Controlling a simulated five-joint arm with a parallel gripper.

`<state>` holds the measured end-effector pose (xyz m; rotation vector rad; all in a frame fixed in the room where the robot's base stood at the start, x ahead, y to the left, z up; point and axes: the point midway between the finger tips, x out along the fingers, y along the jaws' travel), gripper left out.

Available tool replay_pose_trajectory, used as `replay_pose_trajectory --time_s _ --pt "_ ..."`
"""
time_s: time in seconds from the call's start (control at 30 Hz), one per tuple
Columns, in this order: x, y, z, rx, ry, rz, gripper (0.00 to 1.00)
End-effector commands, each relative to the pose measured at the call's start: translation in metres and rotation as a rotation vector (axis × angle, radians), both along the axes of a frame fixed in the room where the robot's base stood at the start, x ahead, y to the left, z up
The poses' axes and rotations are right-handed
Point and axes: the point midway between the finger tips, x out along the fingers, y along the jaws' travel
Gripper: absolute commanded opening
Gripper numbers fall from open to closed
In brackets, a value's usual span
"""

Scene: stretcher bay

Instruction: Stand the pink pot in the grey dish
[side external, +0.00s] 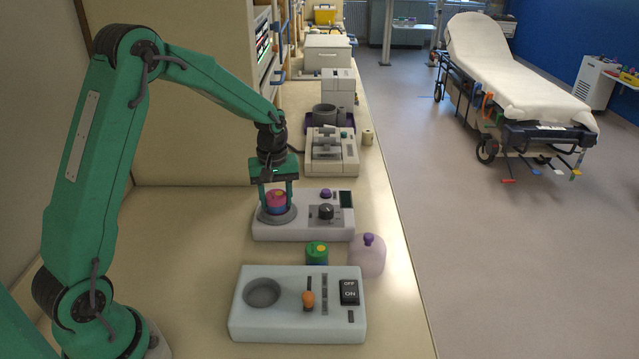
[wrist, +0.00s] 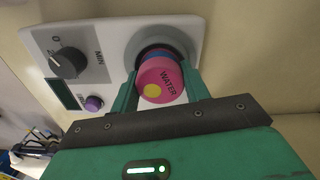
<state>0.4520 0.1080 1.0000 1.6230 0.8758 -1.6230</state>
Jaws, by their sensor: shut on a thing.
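The pink pot (side external: 275,199) has a blue band and a yellow spot; its end reads WATER in the wrist view (wrist: 165,82). My gripper (side external: 275,205) is shut on it, with one green finger on each side, as the wrist view also shows (wrist: 160,80). The pot is upright and within the outline of the grey dish (side external: 291,217), a round dish on the left of a white device. In the wrist view the dish's rim (wrist: 172,32) shows behind the pot. Whether the pot's base touches the dish floor is hidden.
The white device (side external: 335,229) has a dark knob and a purple button. Another machine (side external: 345,160) stands behind. The bench is clear at left.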

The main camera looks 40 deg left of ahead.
Motion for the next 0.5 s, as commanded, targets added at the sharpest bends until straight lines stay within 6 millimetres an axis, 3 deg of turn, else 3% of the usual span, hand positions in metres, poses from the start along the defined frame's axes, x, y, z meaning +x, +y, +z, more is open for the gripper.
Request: replay_pose_trajectory --time_s 0.13,0.17,0.2,0.5 --pt "0.0001 -0.0001 -0.0022 0.0 0.0 0.0 0.23" --pt "0.0001 0.0 -0.0023 0.0 0.0 0.0 0.48" --pt "0.0001 0.0 -0.0022 0.0 -0.001 0.0 0.55" --pt "0.0 0.0 -0.0019 0.0 0.0 0.0 0.55"
